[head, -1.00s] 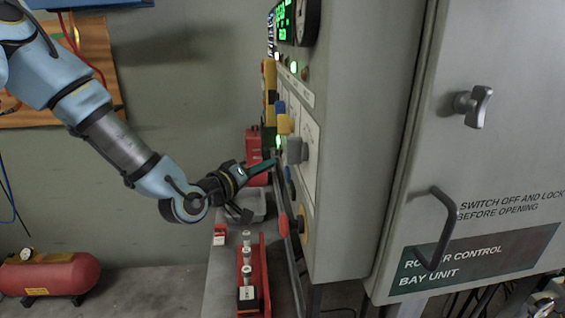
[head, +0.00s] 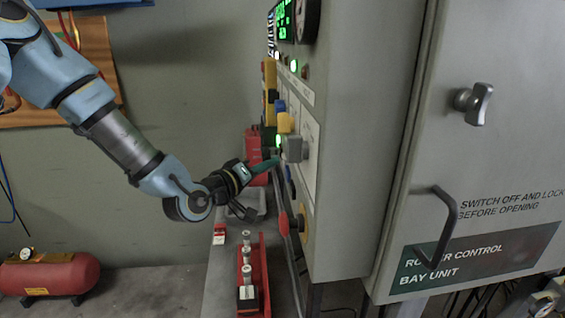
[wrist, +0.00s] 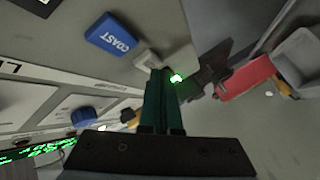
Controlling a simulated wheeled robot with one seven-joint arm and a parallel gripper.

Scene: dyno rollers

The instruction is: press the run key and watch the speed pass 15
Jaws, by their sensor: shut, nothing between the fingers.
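My gripper (head: 277,161) is shut and empty, its teal fingers pointing at the front of the grey control cabinet (head: 365,130). In the wrist view the fingertips (wrist: 158,72) are at a pale grey key (wrist: 172,57) beside a lit green lamp (wrist: 176,78). I cannot tell whether they touch it, and no run label is readable. A blue key marked COAST (wrist: 115,38) is to its left. A green-digit display (head: 281,22) at the cabinet's top is seen too steeply to read. It also shows blurred in the wrist view (wrist: 40,152).
Yellow and grey blocks (head: 294,149) stick out of the panel near my fingers. A red tray with upright white-topped parts (head: 262,270) stands below. A red compressor (head: 50,274) is on the floor at left.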

